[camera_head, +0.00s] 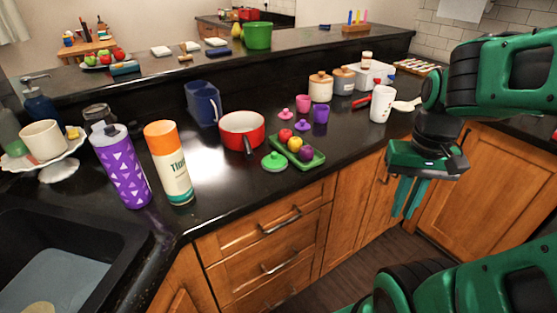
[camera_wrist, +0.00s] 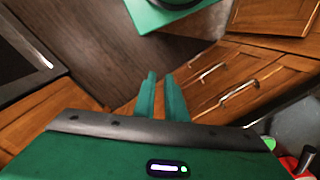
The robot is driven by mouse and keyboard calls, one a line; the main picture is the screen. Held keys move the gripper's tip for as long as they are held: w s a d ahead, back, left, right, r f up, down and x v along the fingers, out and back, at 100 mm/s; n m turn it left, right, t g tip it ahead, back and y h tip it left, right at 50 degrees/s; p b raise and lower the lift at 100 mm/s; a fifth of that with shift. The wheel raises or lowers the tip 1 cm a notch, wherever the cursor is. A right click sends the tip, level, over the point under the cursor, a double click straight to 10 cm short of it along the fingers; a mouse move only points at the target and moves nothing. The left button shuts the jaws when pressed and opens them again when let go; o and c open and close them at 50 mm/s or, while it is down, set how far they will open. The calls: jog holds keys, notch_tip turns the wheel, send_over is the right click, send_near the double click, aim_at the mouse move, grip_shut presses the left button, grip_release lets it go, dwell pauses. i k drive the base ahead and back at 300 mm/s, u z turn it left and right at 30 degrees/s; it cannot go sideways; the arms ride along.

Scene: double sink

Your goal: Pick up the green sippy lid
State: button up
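The green sippy lid (camera_head: 275,161) is a small round lid with a raised knob. It lies on the dark counter near the front edge, in front of the red pot (camera_head: 242,131) and left of the green tray (camera_head: 314,160). My gripper (camera_head: 405,215) hangs fingers-down in front of the cabinets at the right, well away from the lid. Its two fingers are a little apart with nothing between them, as the wrist view also shows (camera_wrist: 160,77). A small green patch at the wrist view's right edge may be the lid; I cannot tell.
The tray holds toy fruit. Pink (camera_head: 303,103) and purple (camera_head: 320,114) cups with matching small lids stand behind it. A purple patterned bottle (camera_head: 121,166) and an orange-topped can (camera_head: 169,162) stand left. A white cup (camera_head: 382,103) stands right. The sink (camera_head: 120,235) is lower left.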

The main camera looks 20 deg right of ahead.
aim_at(274, 162)
jog(key=u, duration=0.55)
jog(key=k, duration=1.8)
jog(key=z, duration=0.7)
jog(key=i, duration=1.5)
jog(key=u, duration=0.05)
